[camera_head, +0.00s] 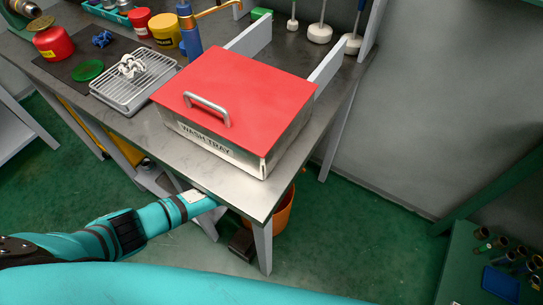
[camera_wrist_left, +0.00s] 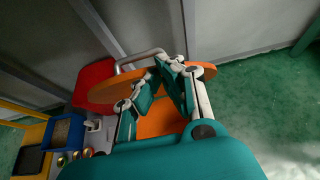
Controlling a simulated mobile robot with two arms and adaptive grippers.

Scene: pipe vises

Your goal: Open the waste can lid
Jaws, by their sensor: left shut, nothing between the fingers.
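The waste can (camera_head: 284,212) is orange and stands on the floor under the table's near right corner, mostly hidden by the tabletop and a leg. In the left wrist view its orange body (camera_wrist_left: 160,121) is below a wide orange disc, apparently the lid (camera_wrist_left: 108,92). A grey bar handle (camera_wrist_left: 135,60) shows just beyond the lid. How far the lid is raised I cannot tell. My left gripper (camera_wrist_left: 176,66) is shut and empty, in front of the lid; contact is unclear. In the head view its fingers are hidden by the tabletop. My right gripper is not in view.
The metal table (camera_head: 215,178) overhangs the can, with a leg (camera_head: 262,250) close by. On it are a red-lidded wash tray (camera_head: 240,85), a wire rack (camera_head: 135,80) and a yellow can (camera_head: 166,32). Green floor (camera_head: 345,235) is clear at right.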

